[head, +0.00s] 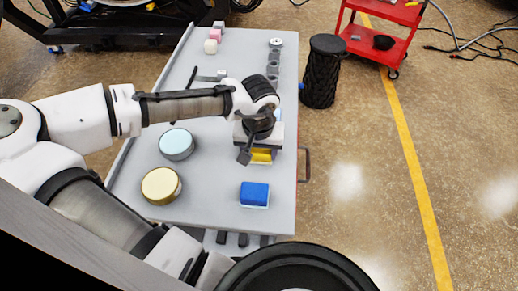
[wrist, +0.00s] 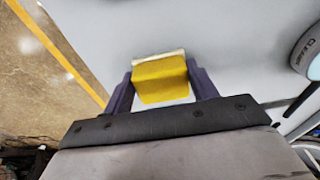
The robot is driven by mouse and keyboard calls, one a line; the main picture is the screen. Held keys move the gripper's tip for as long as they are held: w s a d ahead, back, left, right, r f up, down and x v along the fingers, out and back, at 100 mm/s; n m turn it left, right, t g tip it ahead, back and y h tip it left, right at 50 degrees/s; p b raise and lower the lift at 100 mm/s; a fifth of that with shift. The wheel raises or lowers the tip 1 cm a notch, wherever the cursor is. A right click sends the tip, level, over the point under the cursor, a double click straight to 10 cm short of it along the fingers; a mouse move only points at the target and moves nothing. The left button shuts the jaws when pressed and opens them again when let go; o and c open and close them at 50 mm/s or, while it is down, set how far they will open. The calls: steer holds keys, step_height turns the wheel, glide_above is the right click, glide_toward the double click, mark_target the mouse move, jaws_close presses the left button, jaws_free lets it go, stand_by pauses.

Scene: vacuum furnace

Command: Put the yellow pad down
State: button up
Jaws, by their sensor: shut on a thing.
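The yellow pad (wrist: 162,80) has a white layer along one edge and sits between the two fingers of my gripper (wrist: 160,88) in the wrist view. The fingers are shut on its two sides. In the head view the yellow pad (head: 261,156) shows just below my gripper (head: 258,150), over the right part of the grey table (head: 222,170). My wrist hides part of the pad and the fingers there. I cannot tell whether the pad touches the table top.
A blue pad (head: 254,193) lies nearer on the table. A light-blue round tin (head: 176,144) and a cream round tin (head: 161,185) stand to the left. Several grey cylinders (head: 273,68) and small pink and white blocks (head: 211,46) are farther back. Bare table lies between tins and blue pad.

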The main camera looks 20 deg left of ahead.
steer(key=o, duration=1.1)
steer(key=shift+f, duration=0.15)
steer(key=shift+f, duration=0.1)
steer(key=shift+f+b, duration=0.15)
steer(key=shift+b, duration=0.15)
step_height(320, 180, up, 14)
steer(key=s+b, duration=0.1)
steer(key=shift+s+d+b, duration=0.15)
steer(key=shift+d+b, duration=0.15)
steer(key=shift+d, duration=0.1)
steer(key=shift+f, duration=0.15)
